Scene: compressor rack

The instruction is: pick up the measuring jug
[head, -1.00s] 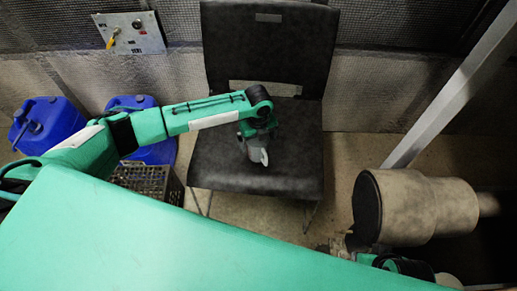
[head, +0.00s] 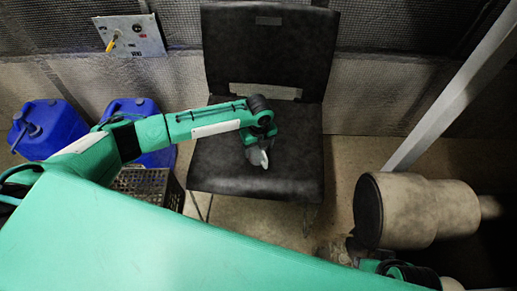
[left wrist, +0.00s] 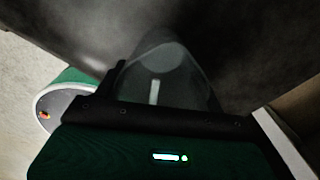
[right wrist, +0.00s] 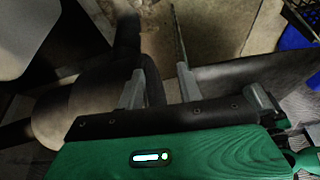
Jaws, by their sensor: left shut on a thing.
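The measuring jug (left wrist: 160,68) is a translucent grey vessel that fills the space between my left gripper's fingers in the left wrist view. In the head view the jug (head: 256,157) is small and partly hidden under my left gripper (head: 258,146), over the black chair's seat. My left gripper is shut on it. I cannot tell whether the jug touches the seat. My right gripper (right wrist: 160,88) has its fingers apart, with no object held between them. It is low at the right of the head view, partly hidden.
The black chair (head: 225,170) stands against the wall. Blue canisters (head: 50,125) and a dark crate (head: 150,185) are at left. A large beige cylinder (head: 410,210) and a slanted metal post (head: 450,90) are at right. A switch panel (head: 130,38) hangs on the wall.

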